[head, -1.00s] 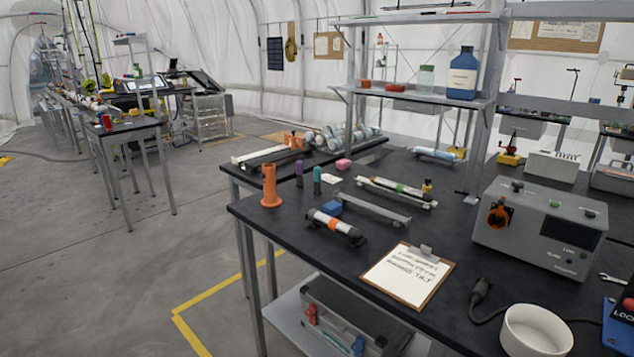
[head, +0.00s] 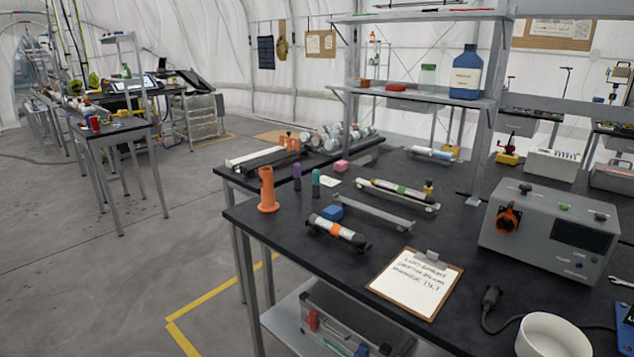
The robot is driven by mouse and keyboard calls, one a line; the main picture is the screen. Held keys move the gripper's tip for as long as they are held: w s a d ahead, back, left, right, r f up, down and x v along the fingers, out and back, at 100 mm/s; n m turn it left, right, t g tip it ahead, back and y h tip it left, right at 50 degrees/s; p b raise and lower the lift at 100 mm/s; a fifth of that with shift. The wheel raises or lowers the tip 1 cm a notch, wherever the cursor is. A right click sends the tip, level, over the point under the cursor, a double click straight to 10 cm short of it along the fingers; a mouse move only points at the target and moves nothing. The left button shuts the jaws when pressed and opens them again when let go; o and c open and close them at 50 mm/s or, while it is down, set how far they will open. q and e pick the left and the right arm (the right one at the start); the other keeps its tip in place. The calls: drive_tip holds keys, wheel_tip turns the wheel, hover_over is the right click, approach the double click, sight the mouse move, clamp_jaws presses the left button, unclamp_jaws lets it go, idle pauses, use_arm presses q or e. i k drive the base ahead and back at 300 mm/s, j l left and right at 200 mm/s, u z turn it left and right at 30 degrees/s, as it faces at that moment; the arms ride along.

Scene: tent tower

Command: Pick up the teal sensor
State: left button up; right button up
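The teal sensor (head: 316,182) is a small upright cylinder near the far left part of the black table. It stands just right of a similar purple sensor (head: 297,177) and behind the orange holder. Neither of my grippers shows in the head view, so I cannot see how they stand relative to it.
An orange tubular holder (head: 267,190) stands at the table's left edge. A blue block (head: 333,212), a banded tube (head: 338,232) and a grey rail (head: 372,211) lie in front of the sensor. A clipboard (head: 415,283) and a grey instrument box (head: 548,232) are nearer right.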

sight(316, 172)
drive_tip(key=i+j+z, duration=0.1)
drive_tip(key=i+j, duration=0.15)
drive_tip(key=i+j+z, duration=0.1)
drive_tip(key=i+j, duration=0.15)
drive_tip(key=i+j+z, duration=0.1)
drive_tip(key=j, duration=0.35)
drive_tip(key=i+j+z, duration=0.1)
drive_tip(key=i+j, duration=0.2)
drive_tip(key=i+j+z, duration=0.1)
drive_tip(key=j, duration=0.35)
drive_tip(key=i+j+z, duration=0.1)
drive_tip(key=i+j, duration=0.2)
drive_tip(key=i+j+z, duration=0.1)
drive_tip(key=j, duration=0.4)
drive_tip(key=i+l, duration=0.05)
